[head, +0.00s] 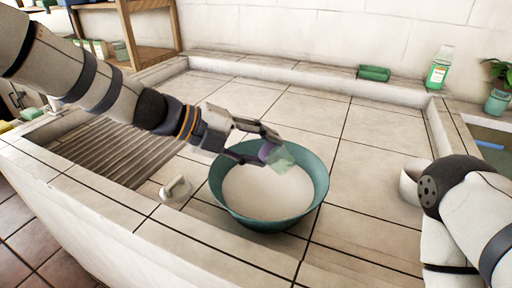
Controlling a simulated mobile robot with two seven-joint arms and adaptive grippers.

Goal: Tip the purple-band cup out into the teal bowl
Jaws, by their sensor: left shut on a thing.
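The purple-band cup (280,160) is see-through with a purple band. My left gripper (270,146) is shut on it. The cup is tilted well over on its side above the far right part of the teal bowl (228,203), its clear end towards the lower right. The bowl stands upright on the tiled top; its inside looks pale, and I cannot tell whether that is contents or its own colour. I cannot see anything flowing from the cup. My right arm comes in at the right edge, but its gripper is out of view.
A small white tap-like piece (175,189) stands left of the bowl. A ribbed drainboard (120,150) lies further left. A white round vessel (410,182) is partly hidden by my right arm. A green sponge (374,73) and a bottle (439,69) stand at the back. The tiles behind the bowl are clear.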

